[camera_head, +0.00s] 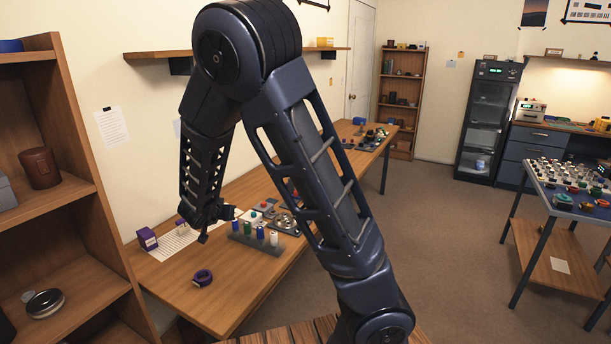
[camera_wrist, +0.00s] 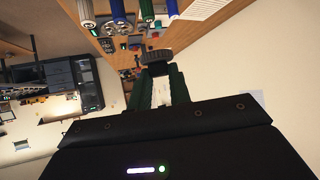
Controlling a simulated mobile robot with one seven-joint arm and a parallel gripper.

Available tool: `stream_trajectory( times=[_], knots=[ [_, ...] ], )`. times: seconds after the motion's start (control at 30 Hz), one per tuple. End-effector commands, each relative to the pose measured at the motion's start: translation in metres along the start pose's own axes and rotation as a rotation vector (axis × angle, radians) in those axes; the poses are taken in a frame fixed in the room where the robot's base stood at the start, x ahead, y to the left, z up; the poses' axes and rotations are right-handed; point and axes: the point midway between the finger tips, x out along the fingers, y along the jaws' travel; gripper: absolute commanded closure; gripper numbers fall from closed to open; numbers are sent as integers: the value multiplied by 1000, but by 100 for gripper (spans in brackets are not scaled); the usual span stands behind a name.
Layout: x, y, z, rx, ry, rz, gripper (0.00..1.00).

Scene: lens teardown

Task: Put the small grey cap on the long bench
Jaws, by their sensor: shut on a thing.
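My gripper (camera_wrist: 159,72) is shut on a small dark grey cap (camera_wrist: 156,57), seen at its fingertips in the wrist view. In the head view my gripper (camera_head: 206,230) is over the left part of the long bench (camera_head: 223,300), behind a grey rack. The cap is too small and dark to tell from the fingers there. The long wooden bench also shows in the wrist view (camera_wrist: 190,32), tilted in the picture. The cap appears held clear of the bench top.
A grey rack (camera_head: 255,243) of coloured cylinders stands beside my gripper. A purple box (camera_head: 147,238), a purple ring (camera_head: 203,278) and a white sheet lie on the bench. Bare wood is free at its front left. A wooden shelf (camera_head: 75,210) stands at left.

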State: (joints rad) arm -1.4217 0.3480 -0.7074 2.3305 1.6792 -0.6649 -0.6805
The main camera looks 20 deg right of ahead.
Motion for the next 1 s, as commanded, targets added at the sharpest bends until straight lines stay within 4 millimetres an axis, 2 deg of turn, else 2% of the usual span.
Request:
stream_trajectory(
  times=[0.27,1.0],
  knots=[
    [6,0,12,-4,1,1,100],
    [62,1,95,-4,1,3,100]
  ],
)
